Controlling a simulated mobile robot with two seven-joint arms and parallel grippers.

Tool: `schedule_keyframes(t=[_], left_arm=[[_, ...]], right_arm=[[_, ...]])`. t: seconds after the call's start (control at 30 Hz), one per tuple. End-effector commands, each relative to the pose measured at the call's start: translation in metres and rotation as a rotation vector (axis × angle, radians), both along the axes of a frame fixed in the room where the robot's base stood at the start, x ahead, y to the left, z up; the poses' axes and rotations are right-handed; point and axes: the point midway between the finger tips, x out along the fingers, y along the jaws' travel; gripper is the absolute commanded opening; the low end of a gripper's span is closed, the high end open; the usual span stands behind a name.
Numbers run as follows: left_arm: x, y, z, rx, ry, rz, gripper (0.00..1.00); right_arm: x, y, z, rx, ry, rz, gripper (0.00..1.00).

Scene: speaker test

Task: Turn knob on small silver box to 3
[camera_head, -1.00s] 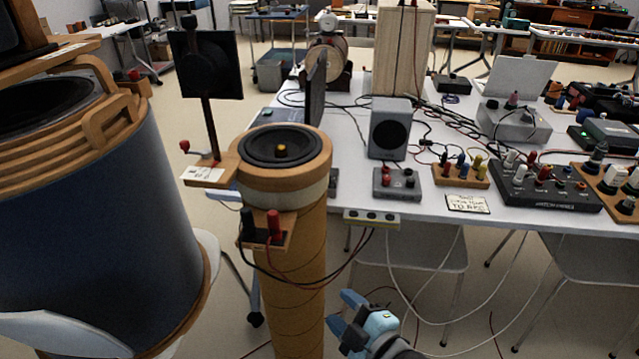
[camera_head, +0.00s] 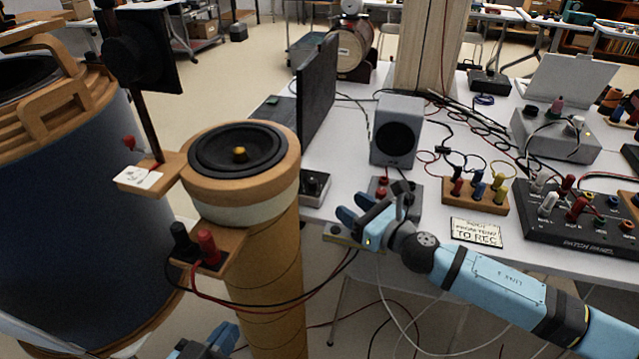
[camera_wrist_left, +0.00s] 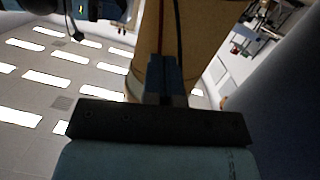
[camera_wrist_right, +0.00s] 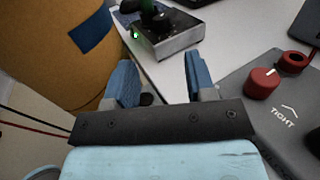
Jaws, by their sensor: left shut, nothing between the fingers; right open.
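The small silver box (camera_head: 320,192) sits near the table's left edge, just right of the cardboard tube and partly hidden by it. Its dark knob (camera_head: 311,181) is on top. In the right wrist view, the silver box (camera_wrist_right: 175,43) shows a small green light and the dark knob (camera_wrist_right: 160,17); no setting is readable. My right gripper (camera_head: 357,208) is open and empty at the table's front edge, apart from the box, which lies beyond its fingertips. My left gripper (camera_head: 208,343) is low, left of the tube; its fingers (camera_wrist_left: 165,75) are shut and empty.
The tall tube with a speaker (camera_head: 245,155) stands close left of the box. A grey box with a red knob (camera_wrist_right: 262,82), marked TIGHT, is right of my right gripper. A grey speaker (camera_head: 397,135), dark upright panel (camera_head: 317,95) and loose cables occupy the table behind.

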Motion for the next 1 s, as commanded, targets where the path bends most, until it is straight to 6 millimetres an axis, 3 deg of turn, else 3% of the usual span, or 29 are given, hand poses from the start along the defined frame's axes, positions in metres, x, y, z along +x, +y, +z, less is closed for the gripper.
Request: schedule_keyframes(t=[0.3, 0.5, 0.93, 0.97, 1.0], left_arm=[[0.004, -0.009, 0.019, -0.058, -0.094, -0.018, 0.0], [0.004, -0.013, 0.03, -0.089, -0.143, -0.028, 0.0], [0.004, -0.015, 0.039, -0.107, -0.17, -0.032, 0.0], [0.004, -0.015, 0.039, -0.106, -0.17, -0.033, 0.0], [0.004, -0.014, 0.039, -0.106, -0.17, -0.033, 0.0]], right_arm=[[0.05, 0.049, -0.001, 0.004, -0.001, 0.0, 0.5], [0.071, 0.068, -0.001, 0.004, 0.001, 0.001, 0.5], [0.079, 0.076, 0.0, 0.004, 0.002, 0.0, 0.5], [0.079, 0.076, 0.0, 0.004, 0.002, 0.0, 0.48], [0.079, 0.076, 0.0, 0.004, 0.002, 0.0, 0.39]])
